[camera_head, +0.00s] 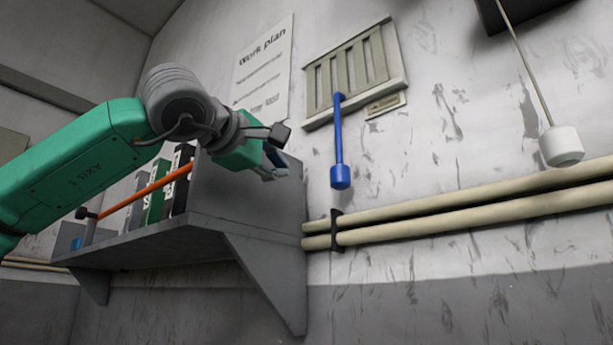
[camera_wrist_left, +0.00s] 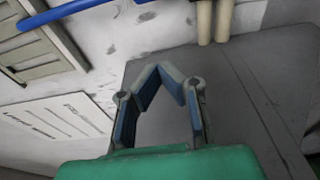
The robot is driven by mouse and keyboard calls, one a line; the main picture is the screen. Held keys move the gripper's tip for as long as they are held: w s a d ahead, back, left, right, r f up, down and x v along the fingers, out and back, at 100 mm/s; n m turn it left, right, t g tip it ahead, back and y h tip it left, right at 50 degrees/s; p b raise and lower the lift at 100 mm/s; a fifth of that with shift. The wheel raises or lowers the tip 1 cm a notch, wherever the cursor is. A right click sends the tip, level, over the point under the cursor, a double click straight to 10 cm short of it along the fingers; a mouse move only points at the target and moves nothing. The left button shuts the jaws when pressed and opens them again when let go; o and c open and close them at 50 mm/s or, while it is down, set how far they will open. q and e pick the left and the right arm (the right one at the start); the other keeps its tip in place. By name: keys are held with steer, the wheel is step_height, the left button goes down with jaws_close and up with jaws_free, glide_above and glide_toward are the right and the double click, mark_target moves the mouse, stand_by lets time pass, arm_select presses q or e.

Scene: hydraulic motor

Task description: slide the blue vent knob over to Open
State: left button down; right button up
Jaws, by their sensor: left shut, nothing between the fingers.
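The blue vent knob (camera_head: 341,177) hangs at the lower end of a blue rod (camera_head: 338,130) that comes down from the slatted wall vent (camera_head: 352,72). In the left wrist view the blue rod (camera_wrist_left: 62,13) crosses the top left corner, in front of the vent slats (camera_wrist_left: 30,50); the knob end is not clear there. My left gripper (camera_head: 275,170) is to the left of the knob, apart from it, in front of the shelf's end panel. Its fingers (camera_wrist_left: 160,72) meet at the tips, shut and empty. My right gripper is not in view.
A grey shelf (camera_head: 215,225) with binders (camera_head: 157,195) and an orange bar (camera_head: 150,190) is at the left. Beige pipes (camera_head: 450,212) run along the wall below the knob. A white pull (camera_head: 561,146) hangs at the right. A work plan poster (camera_head: 262,75) is left of the vent.

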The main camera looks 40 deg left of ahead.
mark_target(340, 177)
arm_select(q)
steer(key=w, duration=0.3)
steer(key=w+p, duration=0.1)
steer(key=w, duration=0.2)
steer(key=w+p, duration=0.1)
steer(key=w, duration=0.3)
steer(key=shift+a+r, duration=0.1)
steer(key=shift+a, duration=0.2)
steer(key=d, duration=0.3)
steer(key=shift+s, duration=0.4)
steer(key=shift+s+d, duration=0.2)
steer(key=shift+d, duration=0.3)
steer(key=shift+w, duration=0.1)
